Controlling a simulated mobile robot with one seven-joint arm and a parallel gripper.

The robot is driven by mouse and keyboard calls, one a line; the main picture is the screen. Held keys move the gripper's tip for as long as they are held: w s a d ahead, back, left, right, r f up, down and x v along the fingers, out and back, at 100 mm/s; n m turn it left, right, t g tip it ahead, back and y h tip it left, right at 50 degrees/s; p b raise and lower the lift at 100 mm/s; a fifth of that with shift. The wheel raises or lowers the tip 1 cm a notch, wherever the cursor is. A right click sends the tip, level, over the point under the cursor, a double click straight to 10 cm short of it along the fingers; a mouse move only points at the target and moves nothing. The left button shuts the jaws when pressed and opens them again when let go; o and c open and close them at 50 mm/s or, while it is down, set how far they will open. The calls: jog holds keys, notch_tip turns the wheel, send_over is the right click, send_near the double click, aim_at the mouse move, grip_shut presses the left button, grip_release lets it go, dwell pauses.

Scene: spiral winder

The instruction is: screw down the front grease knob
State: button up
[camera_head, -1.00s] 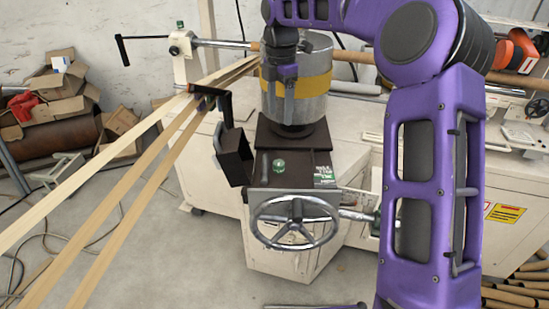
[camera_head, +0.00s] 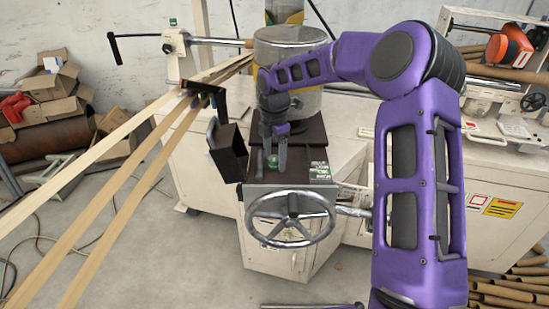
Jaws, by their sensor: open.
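The front grease knob (camera_head: 272,162) is a small green knob on the dark top plate of the winder, behind the handwheel. My gripper (camera_head: 271,163) points down at it from above. Its two grey fingers are apart, one on each side of the knob, and the knob shows between them. I cannot tell whether the fingers touch it.
A large metal handwheel (camera_head: 291,217) stands in front of the plate. A black open box (camera_head: 228,153) hangs just left of my gripper. A grey drum with a yellow band (camera_head: 300,66) stands behind. Long paper strips (camera_head: 100,178) run off to the left.

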jog(key=shift+f, duration=0.1)
grip_shut()
dwell(0.3)
